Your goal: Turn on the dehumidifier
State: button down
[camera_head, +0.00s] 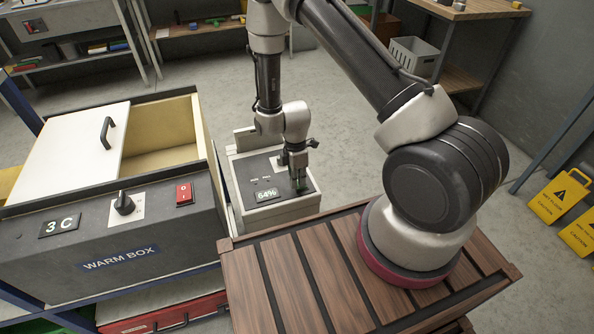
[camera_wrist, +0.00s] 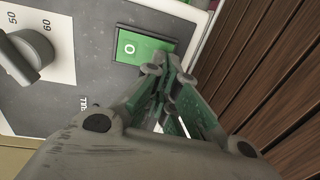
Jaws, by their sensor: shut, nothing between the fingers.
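The dehumidifier (camera_head: 280,212) is a pale box with a dark top panel, right of the warm box in the head view. Its display (camera_head: 267,195) reads 64%. In the wrist view its panel shows a grey dial knob (camera_wrist: 28,52) beside the marks 50 and 60, and a lit-looking green rocker switch (camera_wrist: 143,47) with a white O. My gripper (camera_head: 300,187) points down over the panel's right side and hides the switch in the head view. In the wrist view its closed, empty fingertips (camera_wrist: 160,72) are at the switch's lower edge; I cannot tell whether they touch it.
The warm box (camera_head: 120,250) stands close on the left, with a sliding white lid (camera_head: 65,150), a black knob (camera_head: 123,203) and a red switch (camera_head: 184,194). My slatted wooden deck is right of the dehumidifier. Yellow caution signs (camera_head: 558,197) stand at far right.

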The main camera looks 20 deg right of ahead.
jog(key=shift+f, duration=0.3)
jog(key=shift+s+f, duration=0.15)
jog(key=shift+f, duration=0.2)
jog(key=shift+r, duration=0.1)
jog(key=shift+w+r, duration=0.3)
jog(key=shift+w, duration=0.4)
